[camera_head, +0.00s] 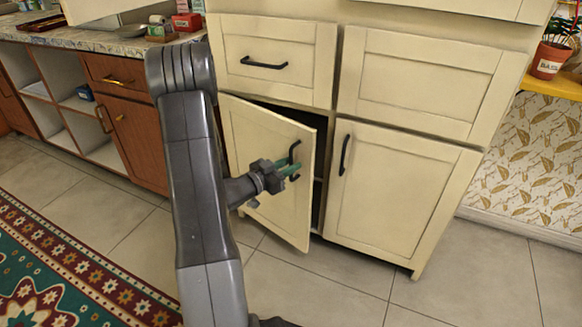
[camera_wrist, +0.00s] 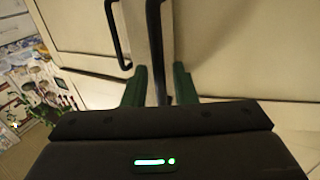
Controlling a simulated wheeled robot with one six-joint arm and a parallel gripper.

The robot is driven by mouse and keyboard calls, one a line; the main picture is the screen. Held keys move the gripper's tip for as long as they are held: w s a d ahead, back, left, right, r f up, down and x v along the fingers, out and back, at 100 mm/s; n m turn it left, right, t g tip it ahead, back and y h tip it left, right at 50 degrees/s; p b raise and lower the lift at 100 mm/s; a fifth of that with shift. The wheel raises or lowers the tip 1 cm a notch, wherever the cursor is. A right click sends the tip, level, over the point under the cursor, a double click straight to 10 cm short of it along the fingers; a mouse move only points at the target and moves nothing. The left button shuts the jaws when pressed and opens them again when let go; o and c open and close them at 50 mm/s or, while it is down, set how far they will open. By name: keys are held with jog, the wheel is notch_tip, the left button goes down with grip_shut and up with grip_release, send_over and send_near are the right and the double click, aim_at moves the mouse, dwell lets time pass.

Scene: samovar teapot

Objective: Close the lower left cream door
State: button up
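The lower left cream door (camera_head: 262,165) stands ajar in the head view, its right edge swung out from the cabinet, with a dark gap above and beside it. Its black handle (camera_head: 294,158) is near that right edge. My gripper (camera_head: 288,169) is at this handle, with its green fingers pointing right. In the wrist view, the two green fingers of my gripper (camera_wrist: 159,87) stand apart. The handle (camera_wrist: 155,45) runs down between them, with gaps visible at its sides. Firm contact cannot be seen.
The lower right cream door (camera_head: 395,190) is closed, with its own black handle (camera_head: 344,155). Cream drawers (camera_head: 275,60) above are shut. Brown cabinets (camera_head: 125,110) stand at left. A patterned rug (camera_head: 75,265) lies front left; tiled floor (camera_head: 330,285) before the door is clear.

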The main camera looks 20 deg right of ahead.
aim_at(309, 148)
jog(key=shift+w+d, duration=0.15)
jog(key=shift+d, duration=0.3)
jog(key=shift+c, duration=0.3)
grip_shut()
jog(key=x, duration=0.3)
jog(key=w+x, duration=0.1)
jog(key=x, duration=0.2)
jog(key=w+x, duration=0.1)
jog(key=x, duration=0.2)
jog(key=shift+w+a+r+p, duration=0.1)
jog(key=shift+a+r+p, duration=0.05)
jog(key=shift+p, duration=0.25)
jog(key=shift+o, duration=0.3)
grip_release()
jog(key=shift+w, duration=0.1)
